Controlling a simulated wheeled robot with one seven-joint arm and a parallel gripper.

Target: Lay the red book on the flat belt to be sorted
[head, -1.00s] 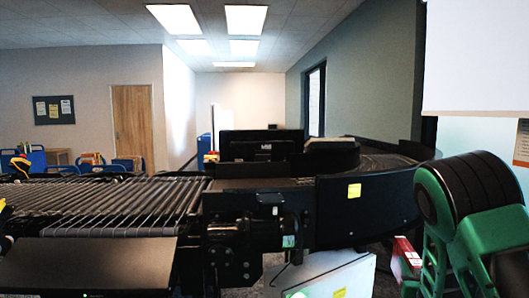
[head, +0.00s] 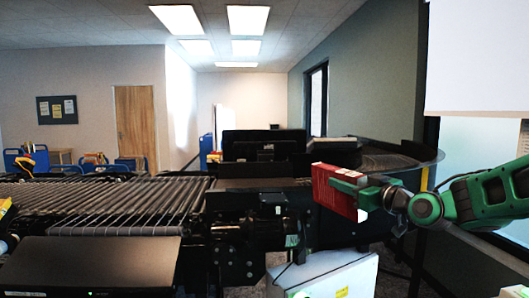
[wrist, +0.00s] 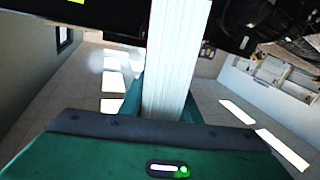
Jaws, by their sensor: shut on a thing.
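The red book (head: 334,189) is held in front of the dark conveyor side at the right of the head view, its red cover facing me. My green gripper (head: 349,186) is shut on it from the right. In the wrist view the book (wrist: 176,65) shows as a block of pale page edges standing out from between the fingers (wrist: 163,100). The flat belt (head: 250,183) is the dark smooth stretch beyond the rollers, left of the book. The book appears apart from the belt, though its exact distance is hard to tell.
A roller conveyor (head: 100,200) fills the left, with a black box (head: 90,265) at its near edge. A white box (head: 325,275) stands below the book. A black monitor-like panel (head: 262,143) rises behind the belt. Blue carts (head: 25,160) stand far left.

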